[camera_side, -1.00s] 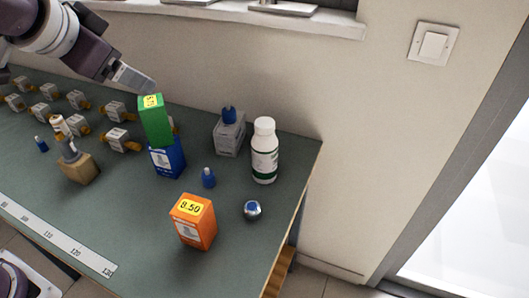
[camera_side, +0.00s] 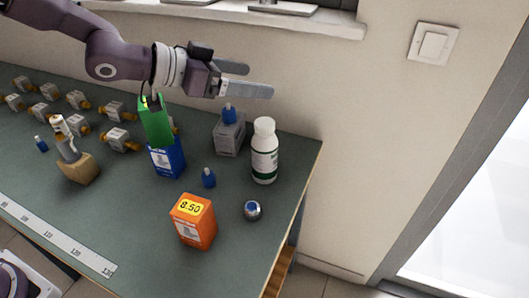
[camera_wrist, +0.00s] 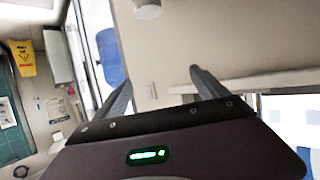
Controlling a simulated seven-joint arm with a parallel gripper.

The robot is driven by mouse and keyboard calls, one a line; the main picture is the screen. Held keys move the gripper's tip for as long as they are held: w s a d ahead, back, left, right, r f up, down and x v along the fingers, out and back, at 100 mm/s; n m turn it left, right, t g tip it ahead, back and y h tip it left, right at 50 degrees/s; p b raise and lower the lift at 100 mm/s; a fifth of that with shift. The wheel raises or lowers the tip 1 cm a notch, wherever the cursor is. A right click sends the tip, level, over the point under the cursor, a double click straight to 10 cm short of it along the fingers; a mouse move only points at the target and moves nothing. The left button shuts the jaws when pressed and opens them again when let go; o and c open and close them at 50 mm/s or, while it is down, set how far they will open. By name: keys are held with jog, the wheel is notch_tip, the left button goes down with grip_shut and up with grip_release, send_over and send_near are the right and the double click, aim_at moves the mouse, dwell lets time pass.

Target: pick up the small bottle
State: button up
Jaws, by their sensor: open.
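In the side view, a small blue bottle (camera_side: 208,178) stands on the green bench between the blue box and the orange box. A similar small blue bottle (camera_side: 41,145) is at the far left. Another blue bottle-like top (camera_side: 229,107) sits on a grey box. A larger white bottle (camera_side: 265,160) with a green-banded label stands near the right edge. My gripper (camera_side: 262,80) is open and empty, high over the back of the bench, its fingers pointing right. In the wrist view, my open gripper (camera_wrist: 160,80) has no bench bottle between its fingers.
A green box (camera_side: 156,125) sits on a blue box (camera_side: 167,158). An orange box (camera_side: 194,222), a shiny ball (camera_side: 252,210), a grey box (camera_side: 228,138) and a wooden block (camera_side: 79,170) stand around. Several valves fill the left. The front middle is clear.

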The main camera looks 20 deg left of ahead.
aim_at(253, 155)
notch_tip(253, 155, down, 20)
jog(key=shift+r, duration=0.1)
jog(key=x, duration=0.7)
jog(key=shift+w, duration=0.25)
jog(key=shift+r, duration=0.15)
grip_shut()
